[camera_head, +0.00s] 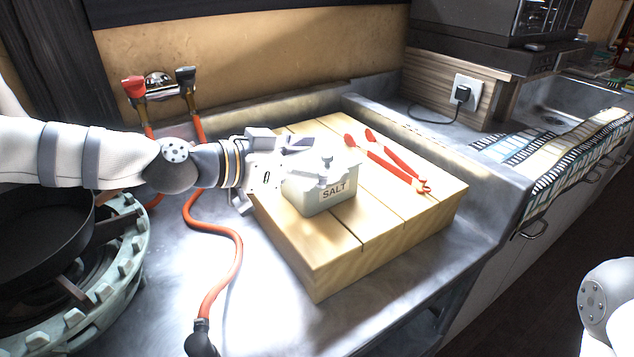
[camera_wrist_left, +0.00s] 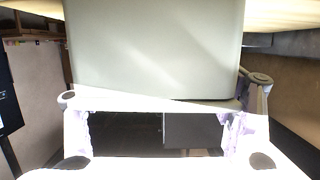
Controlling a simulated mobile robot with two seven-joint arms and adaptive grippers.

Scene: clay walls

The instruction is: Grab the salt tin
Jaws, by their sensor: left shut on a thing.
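The salt tin (camera_head: 327,194) is a pale grey box with a lid, a knob on top and a "SALT" label on its front. It stands upright at the wooden block (camera_head: 365,254); I cannot tell if it rests there or is slightly lifted. My left gripper (camera_head: 292,166) reaches in from the left and is shut on the tin near its lid. In the left wrist view the tin (camera_wrist_left: 155,50) fills the upper middle, between the fingers of the left gripper (camera_wrist_left: 160,98). My right gripper is out of view.
Red-handled tongs (camera_head: 385,160) lie on the block right of the tin. A black pan (camera_head: 40,235) sits on a stove ring at the left. An orange hose (camera_head: 232,245) runs down the counter in front of the arm. A sink and striped towel are at the right.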

